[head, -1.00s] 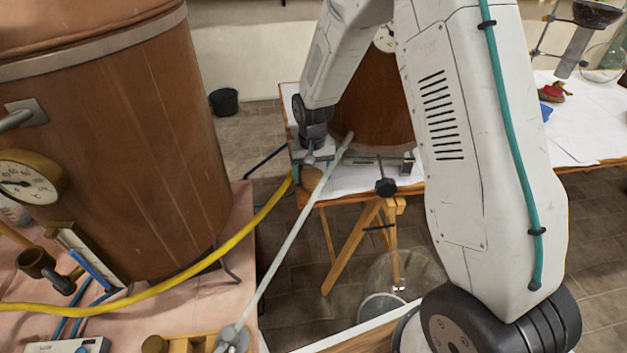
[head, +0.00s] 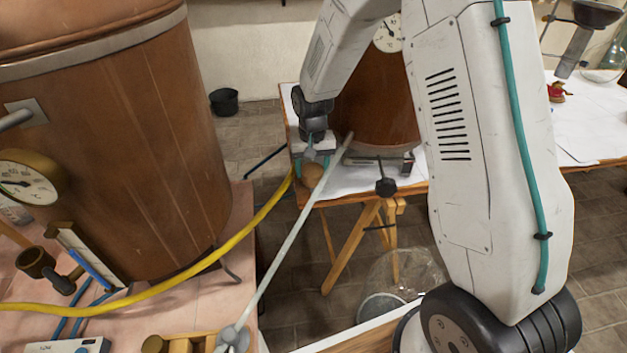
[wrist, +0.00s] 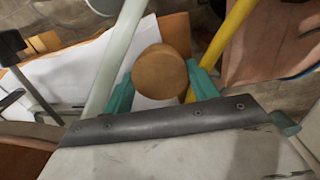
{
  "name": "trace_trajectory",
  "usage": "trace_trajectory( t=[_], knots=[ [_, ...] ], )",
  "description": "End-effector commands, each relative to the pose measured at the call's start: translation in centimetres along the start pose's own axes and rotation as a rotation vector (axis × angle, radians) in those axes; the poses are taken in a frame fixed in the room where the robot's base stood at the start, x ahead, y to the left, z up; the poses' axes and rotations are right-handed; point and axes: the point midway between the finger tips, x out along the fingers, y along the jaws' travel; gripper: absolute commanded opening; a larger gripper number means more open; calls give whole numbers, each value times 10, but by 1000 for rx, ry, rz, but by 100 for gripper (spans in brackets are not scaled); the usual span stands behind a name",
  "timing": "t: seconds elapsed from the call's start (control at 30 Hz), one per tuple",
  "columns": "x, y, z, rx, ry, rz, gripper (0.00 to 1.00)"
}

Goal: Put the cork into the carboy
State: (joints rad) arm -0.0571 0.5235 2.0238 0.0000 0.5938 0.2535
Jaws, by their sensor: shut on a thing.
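The cork (wrist: 160,72) is a round brown stopper, held between the teal fingers of my gripper (wrist: 160,85) in the wrist view. In the head view my gripper (head: 311,168) hangs beside the near left corner of the far table, with the cork (head: 313,175) at its tips. A clear round glass vessel, which looks like the carboy (head: 408,268), stands low near the floor, right of and below the gripper. My arm hides part of its right side. The cork is apart from it.
A pale rod (head: 290,235) slants up close by the gripper. A yellow hose (head: 215,258) curves along the left. A large copper-brown vat (head: 130,140) stands at left and a smaller brown vessel (head: 375,105) on the far table. A wooden trestle leg (head: 345,255) stands below.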

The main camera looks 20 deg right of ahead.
Motion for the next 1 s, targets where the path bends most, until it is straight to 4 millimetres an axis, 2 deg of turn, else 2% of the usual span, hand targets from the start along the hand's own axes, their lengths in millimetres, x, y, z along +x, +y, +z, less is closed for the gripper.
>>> trace_trajectory(
  t=[0.53, 1.0],
  knots=[
    [-22, 0, 0, 0, 0, 0, 40],
    [-23, 0, 0, 0, 0, 0, 40]
  ],
)
